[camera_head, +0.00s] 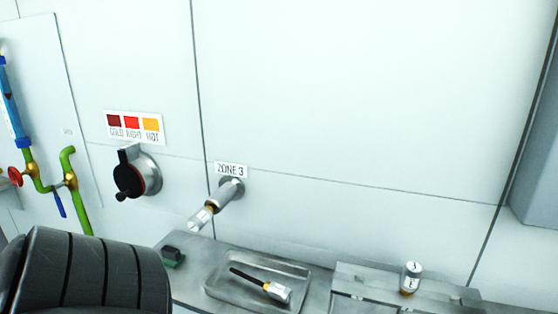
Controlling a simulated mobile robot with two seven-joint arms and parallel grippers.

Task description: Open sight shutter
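What looks like the sight shutter is a black round cover with a black tab and knob (128,174), mounted on a metal ring on the white wall panel. It sits below a label with dark red, red and orange squares (134,126). The cover appears to lie over the ring's opening. A ribbed black part, likely of my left arm, fills the lower left corner. Neither gripper's fingers show in the head view.
A metal tube marked ZONE 3 (229,192) sticks out to the right. Green pipes (75,189) with valves stand left.

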